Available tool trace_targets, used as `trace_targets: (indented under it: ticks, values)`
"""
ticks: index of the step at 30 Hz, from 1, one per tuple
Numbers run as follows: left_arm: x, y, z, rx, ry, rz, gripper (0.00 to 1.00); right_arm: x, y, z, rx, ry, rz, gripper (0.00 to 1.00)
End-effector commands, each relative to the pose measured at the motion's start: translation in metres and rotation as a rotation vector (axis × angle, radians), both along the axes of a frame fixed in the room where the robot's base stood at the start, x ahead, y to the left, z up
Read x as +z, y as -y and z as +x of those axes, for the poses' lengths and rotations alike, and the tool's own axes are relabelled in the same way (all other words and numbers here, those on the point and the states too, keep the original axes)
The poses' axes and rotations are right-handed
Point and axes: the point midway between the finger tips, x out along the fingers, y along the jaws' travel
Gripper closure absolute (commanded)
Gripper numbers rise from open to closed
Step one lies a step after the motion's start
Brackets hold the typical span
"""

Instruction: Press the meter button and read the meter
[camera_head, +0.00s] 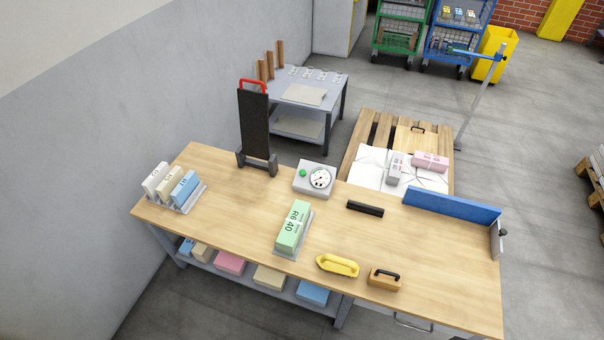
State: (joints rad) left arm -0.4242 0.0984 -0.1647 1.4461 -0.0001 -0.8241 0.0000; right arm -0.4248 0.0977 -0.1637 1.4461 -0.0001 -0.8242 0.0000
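The meter (315,179) is a small pale grey box on the wooden workbench, near the middle of its far edge. A round white dial (320,178) with a dark rim is on its right side; its needle and marks are too small to read. The green meter button (303,173) is on the left side of the box, beside the dial. Nothing covers the button or the dial. Neither of my grippers shows in the head view.
On the workbench (235,185), a black upright board (254,125) with a red handle stands left of the meter. A green block (293,225), black bar (365,209), yellow tool (338,265) and wooden block with handle (384,279) lie nearer. A blue fence (451,205) lines the right.

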Motion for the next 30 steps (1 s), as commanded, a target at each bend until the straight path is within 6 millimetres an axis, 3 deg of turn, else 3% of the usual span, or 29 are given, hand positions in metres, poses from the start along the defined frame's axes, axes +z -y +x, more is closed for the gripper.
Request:
trace_targets:
  ticks: [1,6,8,30]
  values:
    - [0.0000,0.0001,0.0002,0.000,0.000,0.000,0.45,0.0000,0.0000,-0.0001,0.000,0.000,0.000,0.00]
    - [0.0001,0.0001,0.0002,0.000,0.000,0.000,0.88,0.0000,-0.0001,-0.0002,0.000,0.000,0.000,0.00]
    - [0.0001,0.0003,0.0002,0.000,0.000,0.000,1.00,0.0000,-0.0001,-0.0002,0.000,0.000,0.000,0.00]
    - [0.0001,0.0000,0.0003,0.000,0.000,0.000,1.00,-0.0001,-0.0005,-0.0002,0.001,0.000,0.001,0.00]
